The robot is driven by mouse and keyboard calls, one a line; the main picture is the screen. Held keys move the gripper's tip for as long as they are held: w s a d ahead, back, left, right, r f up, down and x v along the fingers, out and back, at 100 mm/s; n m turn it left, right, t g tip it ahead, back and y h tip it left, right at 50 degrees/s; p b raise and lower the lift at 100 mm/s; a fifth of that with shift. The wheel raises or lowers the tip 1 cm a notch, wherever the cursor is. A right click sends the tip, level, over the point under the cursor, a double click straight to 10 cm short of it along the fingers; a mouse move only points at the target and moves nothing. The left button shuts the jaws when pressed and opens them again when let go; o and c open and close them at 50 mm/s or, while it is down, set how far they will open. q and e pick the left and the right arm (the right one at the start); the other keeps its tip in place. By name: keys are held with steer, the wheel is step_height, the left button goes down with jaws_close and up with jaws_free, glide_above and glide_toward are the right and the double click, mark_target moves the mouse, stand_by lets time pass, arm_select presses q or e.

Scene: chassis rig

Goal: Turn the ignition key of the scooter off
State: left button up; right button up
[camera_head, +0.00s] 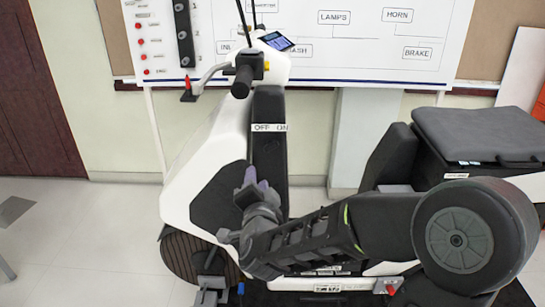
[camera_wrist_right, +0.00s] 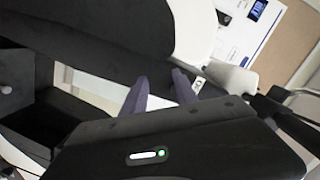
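The white and black scooter (camera_head: 210,150) stands side-on. A white OFF/ON label (camera_head: 269,127) sits on its dark front panel (camera_head: 268,155), below the handlebar. I cannot make out the ignition key itself in either view. My right gripper (camera_head: 256,180) is in front of the panel, a little below the label, and hides part of the panel. In the right wrist view its two purple-grey fingers (camera_wrist_right: 160,82) stand apart with nothing seen between them. A small pale patch, perhaps the label, shows just beyond the fingertips. My left gripper is in neither view.
The handlebar grip (camera_head: 242,82) and brake lever (camera_head: 209,75) stick out above the gripper. The black seat (camera_head: 480,132) is at the right. A white board (camera_head: 350,60) with labels such as LAMPS, HORN and BRAKE stands behind. Floor is open at the left.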

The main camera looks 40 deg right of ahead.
mark_target(272, 148)
steer(key=d+r, duration=0.1)
steer(key=s+r+m+h, duration=0.1)
steer(key=r, duration=0.1)
steer(key=s+d+r+m+h, duration=0.1)
steer(key=shift+s+d+r, duration=0.1)
steer(key=shift+d+r, duration=0.1)
steer(key=shift+d, duration=0.15)
steer(key=shift+p+x, duration=0.4)
steer(key=shift+x, duration=3.55)
steer(key=shift+c, duration=0.2)
jaws_close()
